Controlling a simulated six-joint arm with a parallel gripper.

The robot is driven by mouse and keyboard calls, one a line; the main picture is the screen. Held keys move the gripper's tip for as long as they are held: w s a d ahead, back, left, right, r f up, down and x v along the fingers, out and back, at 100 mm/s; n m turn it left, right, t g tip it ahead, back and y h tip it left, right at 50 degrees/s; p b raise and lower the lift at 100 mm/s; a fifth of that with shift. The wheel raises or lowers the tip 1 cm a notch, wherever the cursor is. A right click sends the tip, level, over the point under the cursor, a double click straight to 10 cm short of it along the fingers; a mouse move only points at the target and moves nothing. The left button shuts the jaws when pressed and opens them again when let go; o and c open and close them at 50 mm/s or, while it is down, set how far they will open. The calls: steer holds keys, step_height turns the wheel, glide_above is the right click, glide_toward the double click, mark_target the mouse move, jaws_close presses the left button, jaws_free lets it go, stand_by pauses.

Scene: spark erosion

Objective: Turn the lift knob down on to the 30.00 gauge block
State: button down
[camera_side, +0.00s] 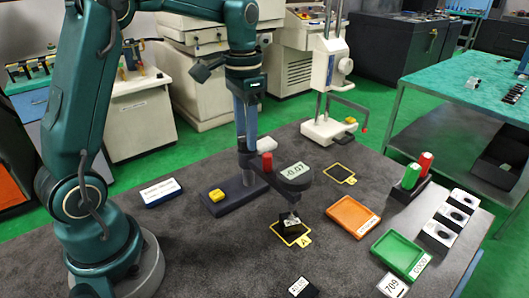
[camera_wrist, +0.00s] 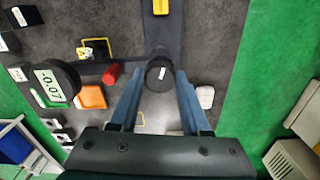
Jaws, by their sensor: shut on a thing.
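The gauge stand has a dark base (camera_side: 228,203), a column and an arm carrying a round gauge head (camera_side: 297,176) that reads -0.07. My gripper (camera_wrist: 161,78) is shut on a dark round knob with a white mark (camera_wrist: 160,74), which I take for the lift knob at the column top. In the side view my blue fingers (camera_side: 246,118) point down over the column and mostly hide the knob. A small block (camera_side: 290,222) sits under the gauge head at the yellow frame A (camera_side: 291,240). I cannot tell whether the probe touches it.
An orange tray (camera_side: 353,216) and a green tray (camera_side: 400,254) lie to the right. Red and green cylinders (camera_side: 418,170) stand in a holder. A white stand (camera_side: 328,125) is behind.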

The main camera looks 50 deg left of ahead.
steer(key=shift+r+m, duration=0.1)
steer(key=shift+m, duration=0.2)
steer(key=shift+c, duration=1.8)
jaws_free()
step_height(320, 180, up, 4)
steer(key=shift+r, duration=0.5)
